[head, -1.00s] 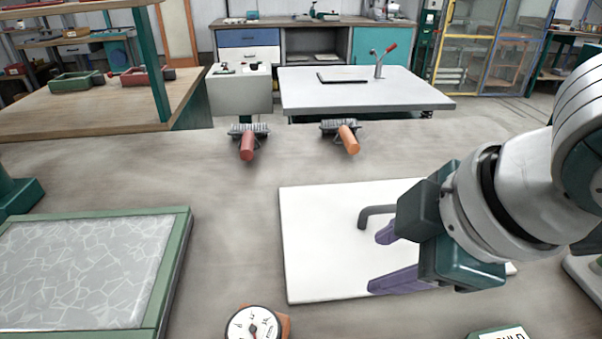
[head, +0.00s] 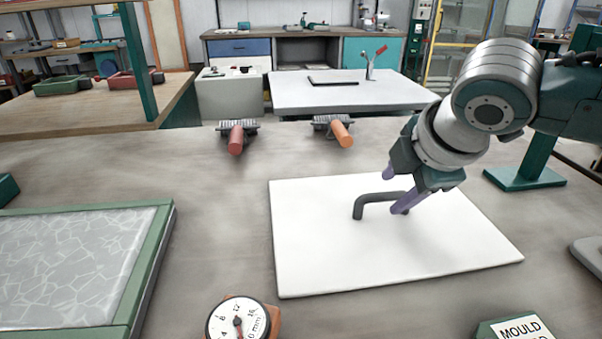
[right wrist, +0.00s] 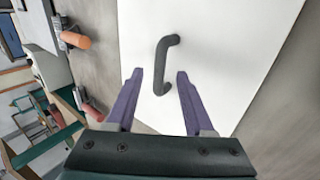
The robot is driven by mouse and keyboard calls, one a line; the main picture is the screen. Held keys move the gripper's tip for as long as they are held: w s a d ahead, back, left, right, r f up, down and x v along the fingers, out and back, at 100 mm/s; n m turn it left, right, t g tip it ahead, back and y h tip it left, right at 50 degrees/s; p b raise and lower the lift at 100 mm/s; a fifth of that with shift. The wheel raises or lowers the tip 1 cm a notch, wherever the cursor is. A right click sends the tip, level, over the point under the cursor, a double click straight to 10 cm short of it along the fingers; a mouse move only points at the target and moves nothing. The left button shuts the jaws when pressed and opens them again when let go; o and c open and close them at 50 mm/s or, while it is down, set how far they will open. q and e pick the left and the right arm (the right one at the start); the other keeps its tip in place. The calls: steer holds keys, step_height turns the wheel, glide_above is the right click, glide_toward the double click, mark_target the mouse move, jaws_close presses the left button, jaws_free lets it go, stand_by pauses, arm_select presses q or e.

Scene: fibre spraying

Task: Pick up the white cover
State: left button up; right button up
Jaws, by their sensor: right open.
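The white cover (head: 330,255) is a flat white plate lying on the grey table, with a dark grey bar handle (head: 372,199) standing on it. My right gripper (head: 396,190) is above the cover at the handle's right end, its purple fingers pointing down. In the right wrist view, the right gripper (right wrist: 159,85) is open. The handle (right wrist: 158,62) runs lengthwise ahead, its near end between the fingertips. I cannot tell whether the fingers touch it. The white cover (right wrist: 225,50) fills the middle of that view. My left gripper is not in view.
A green-framed panel (head: 165,232) lies at the left. A dial gauge (head: 238,320) and a block labelled MOULD (head: 515,328) are at the front edge. A red-handled roller (head: 236,139) and an orange-handled roller (head: 340,133) lie behind the cover. A green stand (head: 525,178) is at right.

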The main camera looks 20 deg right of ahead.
mark_target(383, 206)
steer(key=shift+b+x, duration=0.35)
steer(key=shift+x, duration=1.15)
jaws_close()
steer(key=shift+r, duration=0.1)
